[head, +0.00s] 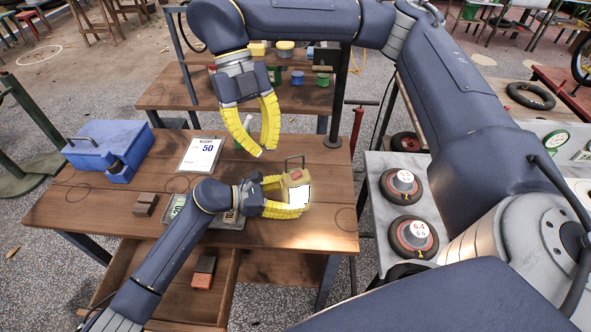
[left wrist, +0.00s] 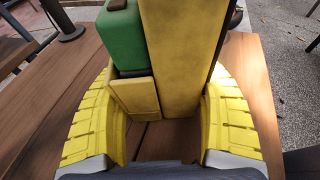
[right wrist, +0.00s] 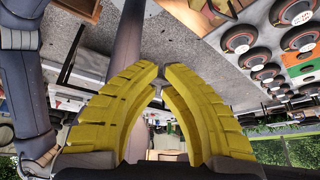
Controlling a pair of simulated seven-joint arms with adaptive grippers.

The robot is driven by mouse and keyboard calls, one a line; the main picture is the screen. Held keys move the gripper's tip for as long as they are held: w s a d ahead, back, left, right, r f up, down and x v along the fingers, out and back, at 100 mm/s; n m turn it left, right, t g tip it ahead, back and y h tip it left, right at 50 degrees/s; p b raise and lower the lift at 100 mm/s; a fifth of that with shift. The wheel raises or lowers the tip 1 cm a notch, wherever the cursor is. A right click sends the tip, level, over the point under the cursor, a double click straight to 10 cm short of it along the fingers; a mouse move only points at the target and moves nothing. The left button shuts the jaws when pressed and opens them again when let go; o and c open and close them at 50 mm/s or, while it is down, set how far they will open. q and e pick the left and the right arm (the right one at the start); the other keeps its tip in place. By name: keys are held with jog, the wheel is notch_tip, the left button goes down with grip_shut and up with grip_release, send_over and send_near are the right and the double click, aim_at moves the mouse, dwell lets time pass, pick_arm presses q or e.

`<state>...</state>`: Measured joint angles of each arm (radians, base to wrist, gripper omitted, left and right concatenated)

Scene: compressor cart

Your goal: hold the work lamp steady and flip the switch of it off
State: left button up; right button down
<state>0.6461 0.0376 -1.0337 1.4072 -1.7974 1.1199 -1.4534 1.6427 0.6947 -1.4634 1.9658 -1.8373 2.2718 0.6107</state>
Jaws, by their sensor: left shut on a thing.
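The work lamp (head: 296,178) is a yellow box with a carrying handle on top and a bright white face. It stands on the wooden table near its right end. My left gripper (head: 284,197) is shut on it, with fingers at both sides. In the left wrist view the yellow lamp body (left wrist: 180,60) rises between the fingers, beside a green block (left wrist: 122,38) above a smaller yellow block. I cannot tell whether the green block is the switch. My right gripper (head: 264,151) hangs above and behind the lamp, empty, its fingertips close together.
A back shelf holds several spools. A side table with wheels (head: 404,183) stands at right. A drawer below is open.

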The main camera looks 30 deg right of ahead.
jog(key=w+d+r+m+t+h, duration=0.1)
jog(key=w+d+r+m, duration=0.1)
jog(key=w+d, duration=0.15)
send_over(301, 180)
jog(key=a, duration=0.2)
jog(key=f, duration=1.1)
jog(key=shift+w+a+f, duration=0.15)
jog(key=shift+w, duration=0.15)
jog(key=shift+s+d+f, duration=0.15)
jog(key=shift+d+f, duration=0.35)
jog(key=shift+f, duration=0.35)
jog(key=shift+s+d+f+t+y, duration=0.2)
jog(key=shift+d+f+t+y, duration=0.2)
jog(key=shift+y, duration=0.2)
jog(key=shift+d+y, duration=0.3)
jog(key=shift+y, duration=0.5)
